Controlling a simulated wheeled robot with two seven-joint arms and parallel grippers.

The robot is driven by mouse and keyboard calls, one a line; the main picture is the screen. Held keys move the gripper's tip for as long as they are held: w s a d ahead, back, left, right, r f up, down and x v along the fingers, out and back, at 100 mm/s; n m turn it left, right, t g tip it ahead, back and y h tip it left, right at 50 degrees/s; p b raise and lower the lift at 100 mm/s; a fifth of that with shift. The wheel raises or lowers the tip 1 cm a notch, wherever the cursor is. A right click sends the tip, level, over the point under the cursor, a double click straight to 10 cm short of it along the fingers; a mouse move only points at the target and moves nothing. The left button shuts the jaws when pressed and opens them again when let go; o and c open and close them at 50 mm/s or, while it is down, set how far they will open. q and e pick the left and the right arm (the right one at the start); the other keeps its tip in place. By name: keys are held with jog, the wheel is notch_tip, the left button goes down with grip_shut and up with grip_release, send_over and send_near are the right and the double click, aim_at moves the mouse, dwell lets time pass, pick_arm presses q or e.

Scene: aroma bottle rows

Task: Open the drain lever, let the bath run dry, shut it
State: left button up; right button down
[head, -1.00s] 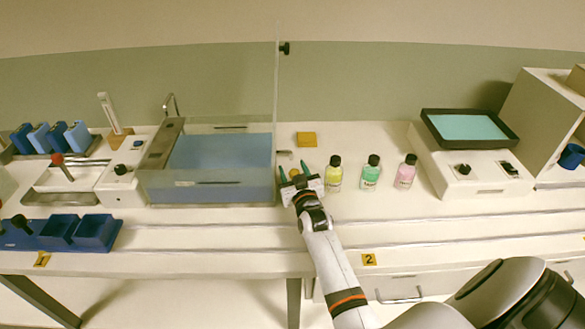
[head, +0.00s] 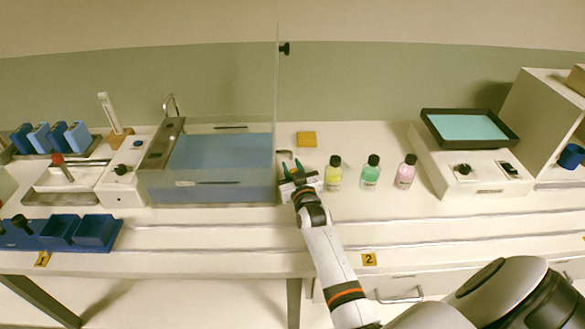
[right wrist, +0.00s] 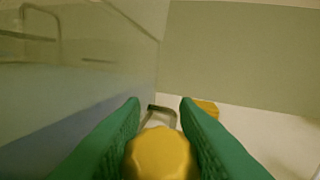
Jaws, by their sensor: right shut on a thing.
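The bath (head: 208,200) is a clear-walled tank at the left centre, holding blue water (head: 222,152). My right gripper (head: 293,168) is just right of the bath's right wall. In the right wrist view its green fingers (right wrist: 160,130) are shut on a yellow knob (right wrist: 159,154), which I take for the drain lever's handle. A grey bent pipe (right wrist: 162,112) shows just beyond the knob. It also shows in the head view (head: 286,155) behind the fingers. The fingers hide the knob in the head view. My left gripper is not in view.
Yellow (head: 334,173), green (head: 371,173) and pink (head: 405,173) bottles stand close right of my right gripper. A yellow block (head: 306,139) lies behind it. A tall clear pane (head: 276,90) rises at the bath's right end.

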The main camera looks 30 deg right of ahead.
jog(key=w+g+p, duration=0.1)
jog(key=p, duration=0.1)
jog(key=d+g+y+p, duration=0.1)
jog(key=p, duration=0.2)
jog(key=w+r+g+p, duration=0.1)
jog(key=g+p, duration=0.1)
jog(key=p, duration=0.1)
jog(key=shift+w+d+m+y, duration=0.3)
jog(key=shift+w+d+m, duration=0.05)
jog(key=shift+m, duration=0.05)
jog(key=shift+w+d+f+g+p, duration=0.15)
jog(key=shift+w+f+g+p, duration=0.1)
jog(key=shift+g+p, duration=0.2)
jog(key=shift+w+d+f+g+y+p, duration=0.1)
jog(key=shift+w+d+g+y+p, duration=0.05)
jog(key=shift+w+g+y+p, duration=0.15)
jog(key=shift+w+d+f+m+g+y, duration=0.25)
jog(key=shift+w+f+m+g+y, duration=0.1)
jog(key=shift+g, duration=0.4)
jog(key=shift+w+d+f+g+y, duration=0.35)
jog(key=shift+w+f+g+y, duration=0.25)
jog(key=shift+g, duration=0.4)
jog(key=c, duration=1.1)
grip_release()
